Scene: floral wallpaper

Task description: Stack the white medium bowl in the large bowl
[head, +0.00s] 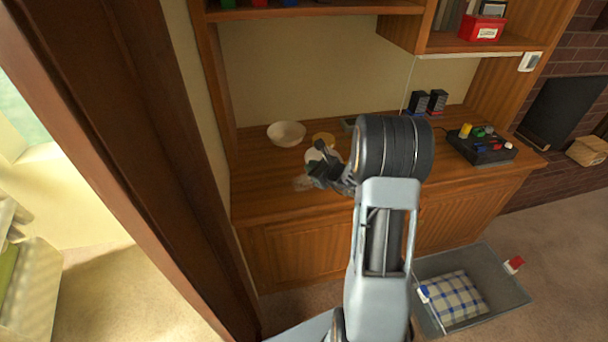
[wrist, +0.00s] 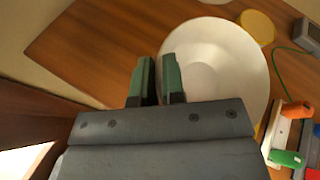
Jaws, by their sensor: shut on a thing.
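The large white bowl (head: 286,134) stands on the wooden counter, at the back left in the head view. A second white bowl, the medium one (head: 314,154), shows beside my gripper (head: 322,170), partly hidden by it. In the wrist view this bowl (wrist: 225,62) fills much of the upper right. My gripper (wrist: 160,80) is shut on its left rim, one green finger inside and one outside. I cannot tell whether the bowl is clear of the counter. A small white edge (wrist: 215,1) at the top of the wrist view may be the large bowl.
A yellow round item (head: 323,139) lies behind the held bowl, right of the large bowl. A black box with coloured knobs (head: 481,145) and dark speakers (head: 428,102) stand at the right. A shelf (head: 310,10) overhangs the counter. A grey bin (head: 470,285) is on the floor.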

